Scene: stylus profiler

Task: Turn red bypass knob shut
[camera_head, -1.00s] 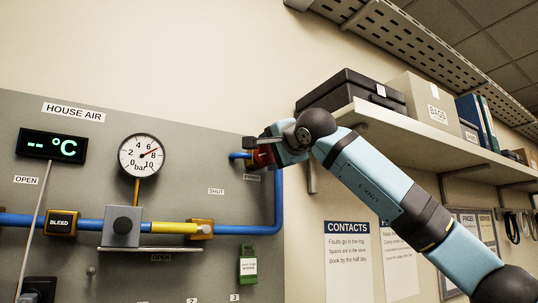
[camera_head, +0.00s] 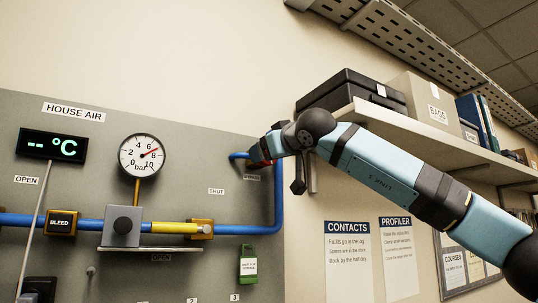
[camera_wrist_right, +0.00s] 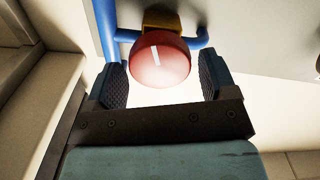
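The red bypass knob (camera_wrist_right: 160,58) is round, with a white line on its face that runs nearly straight up in the right wrist view. It sits on a brass-coloured valve body (camera_wrist_right: 164,20) on the blue pipe. My right gripper (camera_wrist_right: 163,66) is open, with one dark ridged finger on each side of the knob. A narrow gap shows on the right; the left finger is very close to the knob, and contact cannot be told. In the head view the knob (camera_head: 264,164) is mostly hidden behind my right gripper. My left gripper is not in view.
The knob is at the right side of the grey house air panel (camera_head: 100,115), by a bend of blue pipe (camera_head: 278,205). A gauge (camera_head: 142,156), a yellow-handled valve (camera_head: 175,228) and a green tag (camera_head: 248,268) are left and below. A shelf (camera_head: 430,135) with boxes is close above my right arm.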

